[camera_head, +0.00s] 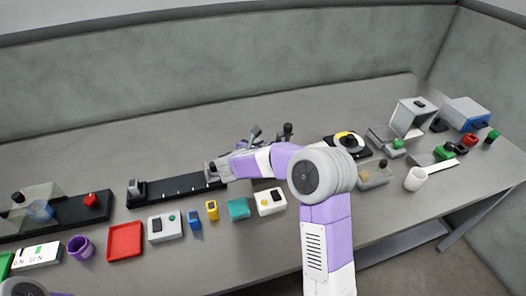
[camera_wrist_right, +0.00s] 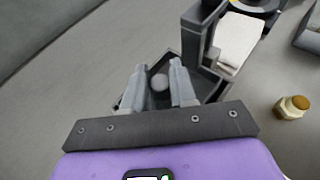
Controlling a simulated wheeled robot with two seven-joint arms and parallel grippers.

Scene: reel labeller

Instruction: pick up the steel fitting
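The steel fitting (camera_wrist_right: 159,82) seems to be the small round grey piece in a dark angular tray (camera_wrist_right: 212,92) in the right wrist view. My right gripper (camera_wrist_right: 158,88) is open, with its two pale fingers on either side of that piece. Gaps show between piece and fingers; I cannot tell the height difference. In the head view my right gripper (camera_head: 257,138) is mostly hidden behind my purple arm, and I cannot make out the fitting there. My left gripper is out of view; only a bit of my left arm shows at the bottom left corner.
A dark upright with a white plate (camera_wrist_right: 238,40) stands close beyond the tray. A brass-topped piece (camera_wrist_right: 291,107) lies to its right. The head view shows a yellow-and-black reel (camera_head: 347,141), a black rail (camera_head: 177,187) and a red tray (camera_head: 125,241). The back of the table is clear.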

